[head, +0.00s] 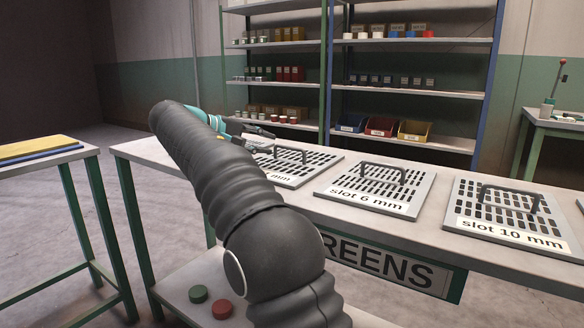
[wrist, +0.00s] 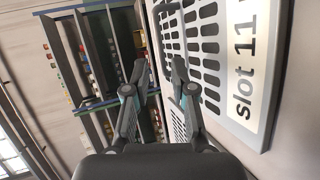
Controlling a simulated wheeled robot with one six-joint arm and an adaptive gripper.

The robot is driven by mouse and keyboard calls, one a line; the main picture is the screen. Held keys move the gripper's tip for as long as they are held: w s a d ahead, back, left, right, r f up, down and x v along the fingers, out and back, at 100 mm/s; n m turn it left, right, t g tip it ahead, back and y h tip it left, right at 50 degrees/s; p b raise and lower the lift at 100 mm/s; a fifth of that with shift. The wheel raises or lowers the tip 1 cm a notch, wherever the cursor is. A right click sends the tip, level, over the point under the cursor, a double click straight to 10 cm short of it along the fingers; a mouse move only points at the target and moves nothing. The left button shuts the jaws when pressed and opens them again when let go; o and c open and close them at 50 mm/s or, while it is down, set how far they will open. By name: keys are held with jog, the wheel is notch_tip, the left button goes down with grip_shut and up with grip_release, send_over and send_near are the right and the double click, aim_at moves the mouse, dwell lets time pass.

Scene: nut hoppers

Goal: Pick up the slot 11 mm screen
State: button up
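The slot 11 mm screen (wrist: 259,65) is a pale grey plate with dark slots and a white label reading "slot 11" in the wrist view. In the head view, the leftmost screen (head: 313,173) on the bench lies partly behind my arm, its label mostly covered. Its dark bar handle (head: 290,150) stands up from the plate. My gripper (head: 274,141) is just left of and close to that handle. In the wrist view my gripper (wrist: 158,67) has its fingers apart with a gap between them. The right finger overlaps the handle; contact cannot be told.
The slot 6 mm screen (head: 353,185) and slot 10 mm screen (head: 482,225) lie further right on the bench (head: 408,228). Shelves (head: 405,85) with bins stand behind. A side table (head: 72,155) is at left.

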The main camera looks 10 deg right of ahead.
aim_at(288, 148)
jog(key=b+x, duration=0.1)
jog(key=x, duration=0.7)
jog(key=shift+d+b, duration=0.1)
jog(key=shift+b, duration=0.3)
jog(key=shift+r, duration=0.1)
grip_shut()
